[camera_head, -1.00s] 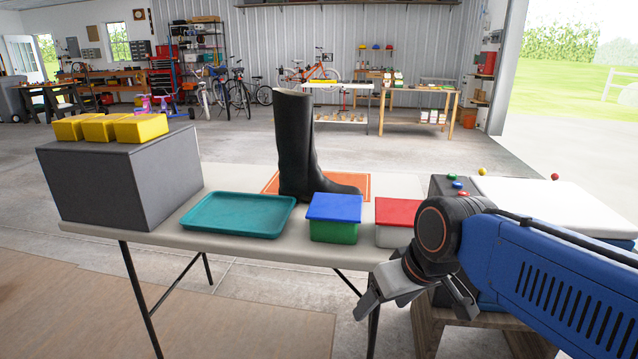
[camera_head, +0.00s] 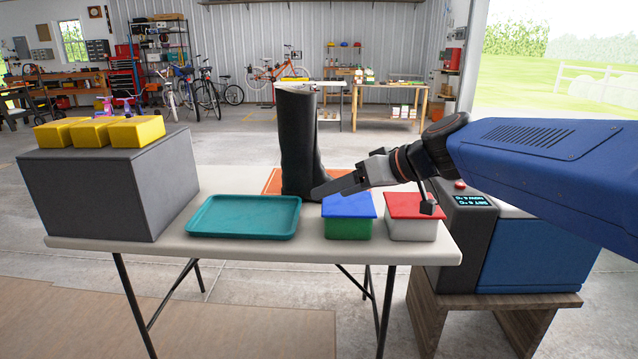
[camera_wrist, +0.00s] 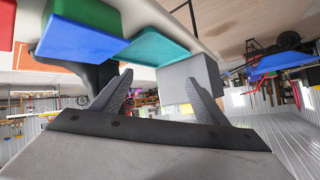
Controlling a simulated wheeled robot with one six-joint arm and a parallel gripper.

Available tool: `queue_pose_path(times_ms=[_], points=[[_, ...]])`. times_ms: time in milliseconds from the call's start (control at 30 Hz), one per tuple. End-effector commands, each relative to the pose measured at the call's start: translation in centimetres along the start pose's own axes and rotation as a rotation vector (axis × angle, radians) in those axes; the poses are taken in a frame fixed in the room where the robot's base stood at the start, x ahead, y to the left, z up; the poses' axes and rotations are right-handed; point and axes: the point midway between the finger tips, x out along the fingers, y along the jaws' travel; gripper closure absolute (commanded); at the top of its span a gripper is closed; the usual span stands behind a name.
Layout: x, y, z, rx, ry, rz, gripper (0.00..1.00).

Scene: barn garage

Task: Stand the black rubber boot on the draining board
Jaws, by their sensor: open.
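The black rubber boot (camera_head: 297,140) stands upright on an orange mat (camera_head: 272,182) at the back middle of the table. In the wrist view the dark boot (camera_wrist: 98,76) shows partly behind a finger. A shallow teal tray (camera_head: 243,232) lies empty to its left; I cannot tell for sure whether the tray or the mat is the draining board. My gripper (camera_head: 372,201) is open and empty, over the lidded boxes, to the right of the boot. One finger overlaps the boot's toe in the head view; contact cannot be told. The wrist view shows the fingers (camera_wrist: 159,77) spread.
A green box with blue lid (camera_head: 347,228) and a pale box with red lid (camera_head: 414,229) stand at the table's (camera_head: 300,251) front right. A large grey box (camera_head: 110,190) with yellow blocks (camera_head: 98,131) fills the left end. A blue-sided unit (camera_head: 535,252) stands at right.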

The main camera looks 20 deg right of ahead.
Motion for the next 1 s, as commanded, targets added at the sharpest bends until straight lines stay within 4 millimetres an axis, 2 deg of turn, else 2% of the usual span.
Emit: queue_pose_path(times_ms=[33, 200, 300, 400, 500, 667, 767, 1000], points=[[0.1, 1.2, -2.5, -0.017, 0.059, -0.009, 0.32], [-0.9, 5.0, -11.1, -0.11, 0.282, -0.007, 0.32], [-2.0, 7.7, -15.3, -0.162, 0.402, 0.021, 0.32], [-3.2, 10.0, -18.4, -0.204, 0.496, 0.056, 0.32], [-4.1, 11.6, -20.5, -0.232, 0.559, 0.086, 0.32], [-4.5, 12.7, -21.9, -0.251, 0.599, 0.107, 0.32], [-3.7, 12.7, -22.5, -0.252, 0.6, 0.107, 0.32], [-0.3, 12.7, -24.7, -0.252, 0.597, 0.105, 0.32]])
